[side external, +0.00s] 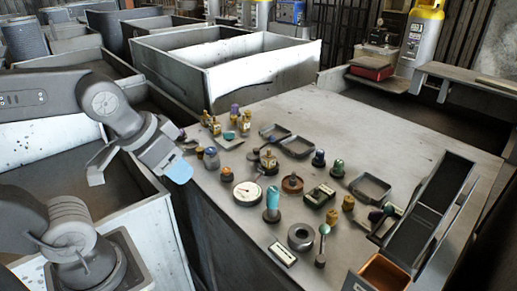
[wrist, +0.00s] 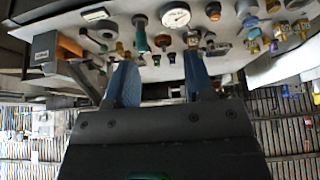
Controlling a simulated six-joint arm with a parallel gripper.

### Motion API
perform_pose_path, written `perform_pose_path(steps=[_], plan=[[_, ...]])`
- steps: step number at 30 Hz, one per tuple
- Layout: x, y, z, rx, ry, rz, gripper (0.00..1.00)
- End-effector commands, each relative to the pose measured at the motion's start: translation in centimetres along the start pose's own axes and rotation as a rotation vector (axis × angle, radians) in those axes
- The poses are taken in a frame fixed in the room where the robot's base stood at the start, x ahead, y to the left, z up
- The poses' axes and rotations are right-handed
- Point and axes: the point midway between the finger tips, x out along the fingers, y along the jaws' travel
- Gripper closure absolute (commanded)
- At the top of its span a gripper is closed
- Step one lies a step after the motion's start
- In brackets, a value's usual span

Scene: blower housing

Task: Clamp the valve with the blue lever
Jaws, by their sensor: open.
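Several small brass valves stand at the far left part of the bench in the side view, among them one brass valve (side external: 214,127) and another (side external: 244,124). A flat teal-blue piece (side external: 231,135) shows between them; I cannot tell if it is a valve's lever. Brass fittings (wrist: 282,30) also show at the upper right of the wrist view, with a blue spot (wrist: 250,22) nearby. My gripper (side external: 178,172) is open and empty, beyond the bench's left edge in the side view. Its two blue fingers (wrist: 161,78) stand apart in the wrist view, touching nothing visible.
The bench (side external: 335,115) holds many small parts: a white dial gauge (side external: 247,192), a teal-topped knob (side external: 272,202), a metal ring (side external: 301,236) and shallow trays (side external: 370,187). A long black rack (side external: 430,210) and an orange bin (side external: 383,272) stand at the right. The bench's back is clear.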

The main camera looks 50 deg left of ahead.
Motion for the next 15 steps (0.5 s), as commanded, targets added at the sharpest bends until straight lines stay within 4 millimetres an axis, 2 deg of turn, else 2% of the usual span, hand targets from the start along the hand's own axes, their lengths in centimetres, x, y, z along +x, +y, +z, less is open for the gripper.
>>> perform_pose_path(steps=[2,5,11,15], plan=[[0.0,-0.1,-0.7,0.0,-0.005,0.001,0.48],[0.0,-0.4,-2.8,0.004,-0.026,0.01,0.48],[1.5,-2.3,-10.6,0.025,-0.085,0.053,0.48],[4.0,-4.8,-16.0,0.043,-0.114,0.096,0.48]])
